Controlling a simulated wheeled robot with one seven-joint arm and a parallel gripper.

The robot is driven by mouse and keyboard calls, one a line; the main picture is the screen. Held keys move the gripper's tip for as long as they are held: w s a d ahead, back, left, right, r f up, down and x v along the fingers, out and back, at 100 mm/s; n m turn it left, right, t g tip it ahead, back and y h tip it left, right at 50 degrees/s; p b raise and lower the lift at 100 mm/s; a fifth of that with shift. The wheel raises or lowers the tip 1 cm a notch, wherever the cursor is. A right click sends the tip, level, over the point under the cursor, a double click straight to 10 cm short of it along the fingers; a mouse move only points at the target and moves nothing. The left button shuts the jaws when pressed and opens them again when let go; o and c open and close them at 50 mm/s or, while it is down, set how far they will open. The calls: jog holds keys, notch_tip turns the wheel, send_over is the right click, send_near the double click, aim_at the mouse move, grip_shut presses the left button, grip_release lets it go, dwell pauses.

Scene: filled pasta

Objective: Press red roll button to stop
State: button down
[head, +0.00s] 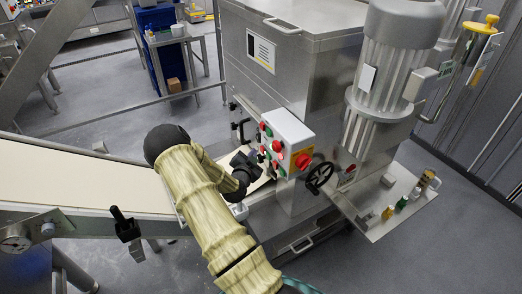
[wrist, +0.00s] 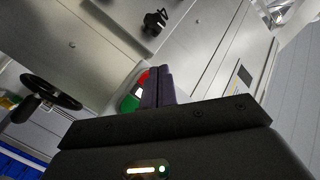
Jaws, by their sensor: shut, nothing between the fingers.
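A white and grey control box (head: 285,126) sits on the side of the steel machine. It carries several small red and green buttons on its left face, and a large red knob (head: 303,160) on a yellow plate. A small red button (head: 276,146) shows on the left face; I cannot read the labels, so I cannot tell which is the roll button. My gripper (head: 262,157) is shut and empty, close to that face. In the wrist view its fingers (wrist: 166,85) partly cover the box, beside a red patch (wrist: 145,77) and a green one (wrist: 130,103). Contact cannot be told.
A black handwheel (head: 320,177) is right of the box; it also shows in the wrist view (wrist: 50,92). A cream conveyor belt (head: 75,176) runs at left. A steel shelf (head: 378,222) with small bottles juts out at right. A large motor (head: 385,75) stands behind.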

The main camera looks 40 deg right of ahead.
jog(key=shift+d, duration=0.1)
jog(key=shift+s+d+b, duration=0.1)
jog(key=shift+d+b, duration=0.2)
jog(key=shift+b, duration=0.1)
jog(key=shift+s+d, duration=0.1)
jog(key=shift+d, duration=0.3)
dwell(0.9)
jog(key=shift+a+b, duration=0.15)
jog(key=shift+b, duration=0.2)
jog(key=shift+a, duration=0.65)
jog(key=shift+w, duration=0.2)
jog(key=a+b, duration=0.1)
jog(key=a, duration=0.1)
jog(key=w+a, duration=0.1)
jog(key=a, duration=0.2)
jog(key=shift+b, duration=0.35)
dwell(0.3)
